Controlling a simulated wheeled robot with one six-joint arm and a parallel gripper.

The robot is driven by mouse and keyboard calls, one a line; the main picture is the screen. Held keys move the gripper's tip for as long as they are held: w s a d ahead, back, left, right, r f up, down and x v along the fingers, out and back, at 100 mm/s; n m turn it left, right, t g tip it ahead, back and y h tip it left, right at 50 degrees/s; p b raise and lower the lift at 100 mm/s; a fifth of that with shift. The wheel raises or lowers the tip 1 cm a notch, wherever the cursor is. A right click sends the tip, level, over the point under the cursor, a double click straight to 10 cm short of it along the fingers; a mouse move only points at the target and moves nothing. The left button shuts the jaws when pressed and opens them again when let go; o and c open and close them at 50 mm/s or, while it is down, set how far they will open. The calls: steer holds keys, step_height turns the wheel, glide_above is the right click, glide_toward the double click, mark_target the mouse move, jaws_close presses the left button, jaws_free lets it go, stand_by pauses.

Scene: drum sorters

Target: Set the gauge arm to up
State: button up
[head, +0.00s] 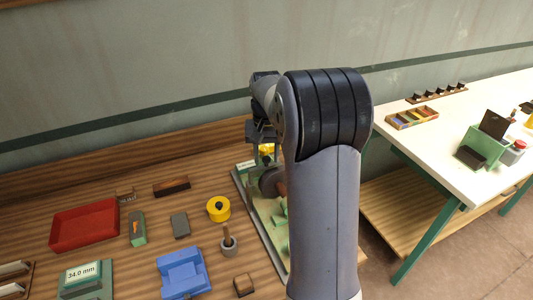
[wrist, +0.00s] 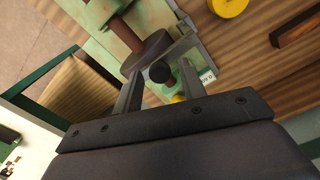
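My gripper (wrist: 162,68) is open in the wrist view, one finger on each side of a dark round knob (wrist: 160,73). I cannot tell whether the fingers touch it. The knob may belong to the gauge arm, but its link and position are unclear. Beside it, on a pale green machine (wrist: 98,12), are a grey drum (wrist: 148,52) and a brown shaft (wrist: 126,34). A yellow part (wrist: 178,99) shows behind the gripper. In the head view my gripper (head: 262,140) is over the far end of the machine (head: 279,245), and my arm hides much of it.
On the wooden bench are a red tray (head: 85,224), a yellow round piece (head: 219,208), a blue block (head: 184,272), a grey cup (head: 229,246) and a display reading 34.0 mm (head: 84,278). A white table (head: 450,125) with several items stands at right.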

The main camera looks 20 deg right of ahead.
jaws_close()
